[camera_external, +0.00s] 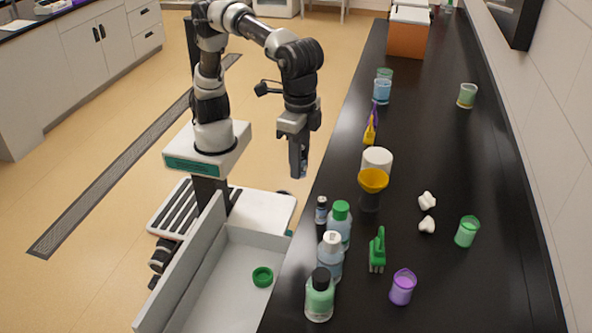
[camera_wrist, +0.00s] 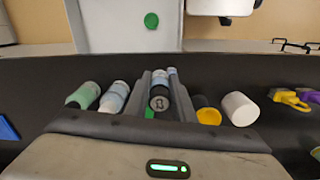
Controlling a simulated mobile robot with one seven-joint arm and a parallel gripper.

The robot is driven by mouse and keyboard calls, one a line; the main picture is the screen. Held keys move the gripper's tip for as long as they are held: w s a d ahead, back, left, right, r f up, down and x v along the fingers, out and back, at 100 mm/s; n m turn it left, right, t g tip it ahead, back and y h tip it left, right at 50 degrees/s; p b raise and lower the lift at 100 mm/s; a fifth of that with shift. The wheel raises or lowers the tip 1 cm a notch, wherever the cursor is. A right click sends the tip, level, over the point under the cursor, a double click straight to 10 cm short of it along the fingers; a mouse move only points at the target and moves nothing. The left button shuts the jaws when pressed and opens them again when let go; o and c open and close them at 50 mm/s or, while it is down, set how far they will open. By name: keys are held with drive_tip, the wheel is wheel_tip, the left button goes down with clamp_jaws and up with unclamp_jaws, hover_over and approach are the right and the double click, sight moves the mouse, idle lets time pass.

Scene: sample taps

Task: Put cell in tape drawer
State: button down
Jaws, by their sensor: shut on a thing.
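My gripper (camera_external: 299,172) points down beside the counter's left edge, above floor level and behind the open drawer. It is shut on a small dark-ended cylinder, which I take to be the cell (camera_wrist: 160,100). The wrist view shows it between the two fingers; in the external view only a bluish bit of it shows at the fingers. The open drawer (camera_external: 210,254), light grey with a green tape ring (camera_external: 262,277) inside, is at the lower left. The drawer also shows at the top of the wrist view (camera_wrist: 108,30), with the green ring (camera_wrist: 151,20).
Several bottles, including a green-capped one (camera_external: 340,212) and a black-capped one (camera_external: 320,297), line the counter edge beside the drawer. The drawer's middle is clear.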

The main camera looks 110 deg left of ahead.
drive_tip(key=s+a+f+m+b, duration=0.1)
drive_tip(key=s+a+f+b, duration=0.2)
drive_tip(key=s, duration=0.5)
drive_tip(key=b, duration=0.2)
hover_over(278, 266)
wheel_tip(278, 266, down, 33)
drive_tip(key=shift+s+f, duration=0.1)
drive_tip(key=shift+d+f+b, duration=0.1)
drive_tip(key=shift+f+b, duration=0.6)
drive_tip(key=shift+f, duration=1.35)
drive_tip(key=shift+f, duration=0.15)
drive_tip(key=c, duration=1.8)
unclamp_jaws()
wheel_tip(278, 266, up, 12)
drive_tip(key=p, duration=0.4)
drive_tip(key=shift+r, duration=0.2)
